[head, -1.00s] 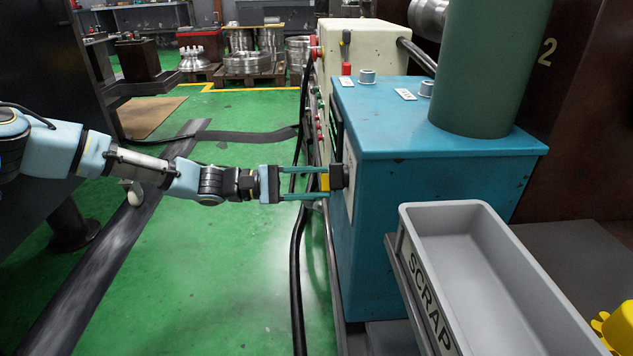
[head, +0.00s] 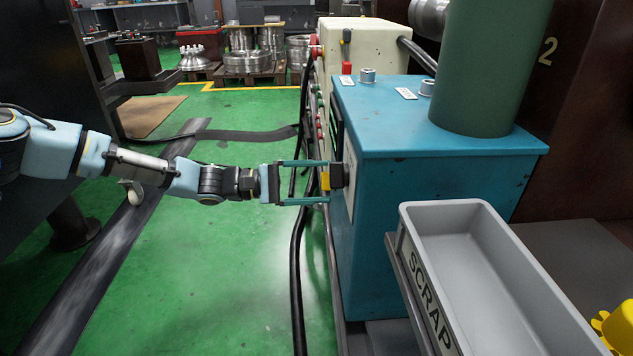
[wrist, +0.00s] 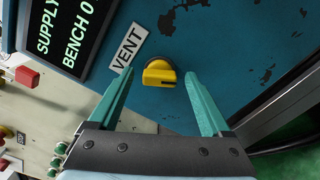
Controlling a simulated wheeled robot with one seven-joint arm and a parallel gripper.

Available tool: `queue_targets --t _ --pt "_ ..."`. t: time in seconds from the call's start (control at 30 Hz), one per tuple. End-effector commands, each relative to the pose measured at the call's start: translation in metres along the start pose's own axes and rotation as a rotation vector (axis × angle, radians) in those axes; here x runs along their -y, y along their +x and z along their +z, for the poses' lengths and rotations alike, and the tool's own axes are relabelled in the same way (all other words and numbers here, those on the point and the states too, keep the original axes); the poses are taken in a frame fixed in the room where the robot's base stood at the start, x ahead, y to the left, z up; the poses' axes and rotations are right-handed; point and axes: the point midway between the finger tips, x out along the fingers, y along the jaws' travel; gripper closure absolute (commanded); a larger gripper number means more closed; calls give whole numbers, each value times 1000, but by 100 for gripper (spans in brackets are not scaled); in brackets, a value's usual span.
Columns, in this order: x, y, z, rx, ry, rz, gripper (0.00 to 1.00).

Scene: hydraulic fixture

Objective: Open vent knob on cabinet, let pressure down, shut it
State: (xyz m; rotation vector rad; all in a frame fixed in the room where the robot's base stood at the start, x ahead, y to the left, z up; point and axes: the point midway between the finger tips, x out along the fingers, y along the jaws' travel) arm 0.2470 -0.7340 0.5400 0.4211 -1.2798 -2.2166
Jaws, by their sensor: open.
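The yellow vent knob (head: 325,181) sits on a black base on the left-hand face of the blue cabinet (head: 420,200). In the wrist view the knob (wrist: 158,74) shows beside a white VENT label (wrist: 129,48), its bar lying roughly across the picture with a dark mark at its right end. My gripper (head: 322,182) is open, with one finger above and one below the knob. In the wrist view the knob lies between the fingertips, with a gap on each side. A dark display (wrist: 72,30) reads SUPPLY and BENCH 0; its upper part is cut off.
A grey SCRAP bin (head: 480,270) stands in front of the cabinet at the right. A cream control box (head: 365,45) with red and green buttons stands behind the cabinet. Black hoses (head: 297,270) hang by the cabinet's left side. Green floor (head: 190,290) is open below my arm.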

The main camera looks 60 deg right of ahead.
Motion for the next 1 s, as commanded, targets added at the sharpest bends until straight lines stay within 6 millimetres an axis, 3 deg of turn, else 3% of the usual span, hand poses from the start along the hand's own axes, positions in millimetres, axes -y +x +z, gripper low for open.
queue_targets --t 0.27,0.7,1.0 --pt "-2 -12 0 -2 0 1 18" --pt "-2 -92 0 -3 1 1 18" --pt "0 -109 0 0 0 0 18"
